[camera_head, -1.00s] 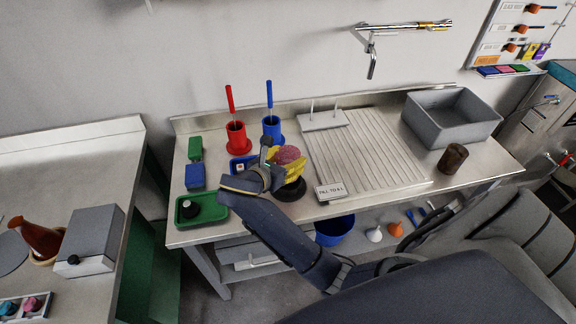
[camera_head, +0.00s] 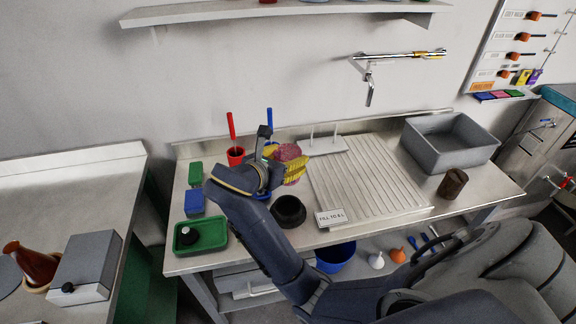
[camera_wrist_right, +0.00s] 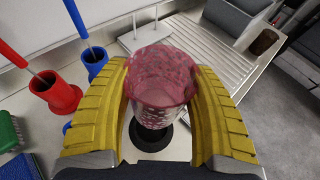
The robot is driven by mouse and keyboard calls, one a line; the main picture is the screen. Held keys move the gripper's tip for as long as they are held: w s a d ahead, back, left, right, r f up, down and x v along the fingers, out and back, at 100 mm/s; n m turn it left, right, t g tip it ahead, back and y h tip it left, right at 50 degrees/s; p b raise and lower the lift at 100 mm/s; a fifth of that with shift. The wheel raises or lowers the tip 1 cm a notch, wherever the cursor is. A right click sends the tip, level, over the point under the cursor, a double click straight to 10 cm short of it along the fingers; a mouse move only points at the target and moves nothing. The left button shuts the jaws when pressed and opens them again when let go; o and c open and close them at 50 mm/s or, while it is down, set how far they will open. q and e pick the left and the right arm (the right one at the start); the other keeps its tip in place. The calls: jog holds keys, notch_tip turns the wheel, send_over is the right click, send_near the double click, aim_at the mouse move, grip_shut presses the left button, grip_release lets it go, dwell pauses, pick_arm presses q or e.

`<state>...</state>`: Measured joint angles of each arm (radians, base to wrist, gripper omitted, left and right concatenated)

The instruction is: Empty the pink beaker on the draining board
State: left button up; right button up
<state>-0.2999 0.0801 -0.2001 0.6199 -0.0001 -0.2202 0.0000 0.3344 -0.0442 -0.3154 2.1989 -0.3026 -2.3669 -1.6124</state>
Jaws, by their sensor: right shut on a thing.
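The pink beaker (camera_wrist_right: 162,78) is see-through with pale markings and sits between the yellow fingers of my right gripper (camera_wrist_right: 163,100), which is shut on it. In the head view the beaker (camera_head: 288,153) is partly hidden by the right gripper (camera_head: 280,168). It is held above a round black stand (camera_head: 289,212), to the left of the draining board. The ribbed draining board (camera_head: 365,180) lies on the steel bench and is bare on its ribs. I cannot tell what is in the beaker. My left gripper is not in view.
A "FILL TO" sign (camera_head: 330,217) stands at the board's front edge and a white peg rack (camera_head: 322,145) at its back. A grey basin (camera_head: 449,142) and brown beaker (camera_head: 453,183) are at right. Red (camera_wrist_right: 55,92) and blue (camera_wrist_right: 95,62) brush holders stand behind left.

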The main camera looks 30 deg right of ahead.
aim_at(294, 147)
jog(key=shift+r, duration=1.55)
jog(key=shift+s+d+f, duration=0.1)
